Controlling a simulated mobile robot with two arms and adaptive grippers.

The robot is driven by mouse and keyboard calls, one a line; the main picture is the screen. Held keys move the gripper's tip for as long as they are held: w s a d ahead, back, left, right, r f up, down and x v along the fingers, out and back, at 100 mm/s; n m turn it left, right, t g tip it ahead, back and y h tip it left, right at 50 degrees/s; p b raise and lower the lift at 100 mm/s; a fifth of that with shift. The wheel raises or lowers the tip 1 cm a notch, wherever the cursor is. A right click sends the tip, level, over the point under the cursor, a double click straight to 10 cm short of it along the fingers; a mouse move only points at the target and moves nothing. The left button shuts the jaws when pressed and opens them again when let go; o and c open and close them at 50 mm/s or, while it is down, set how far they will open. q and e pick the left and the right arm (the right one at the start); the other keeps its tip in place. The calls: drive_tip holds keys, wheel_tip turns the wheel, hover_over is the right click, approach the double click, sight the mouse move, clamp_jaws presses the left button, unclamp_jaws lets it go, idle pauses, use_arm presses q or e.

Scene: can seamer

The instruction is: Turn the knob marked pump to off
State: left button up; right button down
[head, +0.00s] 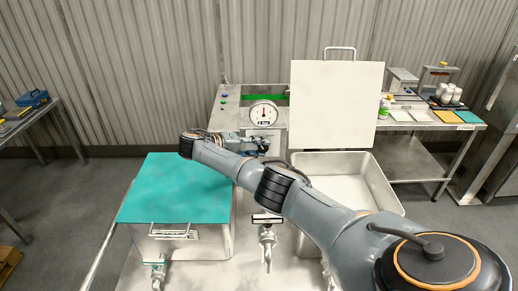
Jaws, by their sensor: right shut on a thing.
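A steel machine (228,117) stands at the back centre, with a round white dial gauge (264,112) on it. My right arm reaches in from the lower right. Its gripper (262,145) is at the machine's front, just below the gauge, and is shut on a knob there. The knob itself is hidden by the gripper and too small to make out, so its marking and pointer position cannot be read. My left gripper is not in view.
A teal-lidded tank (178,188) is left of my arm, with a tap (155,275) below. An open steel basin (345,180) with a raised pale lid (336,103) is right. A side table (408,171) holds jars and trays; a table (40,120) stands far left.

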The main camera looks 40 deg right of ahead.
drive_tip(key=c, duration=1)
unclamp_jaws()
drive_tip(key=shift+o, duration=0.2)
drive_tip(key=shift+w, duration=0.1)
drive_tip(key=shift+a, duration=0.1)
drive_tip(key=v, duration=1.2)
drive_tip(key=shift+f, duration=0.1)
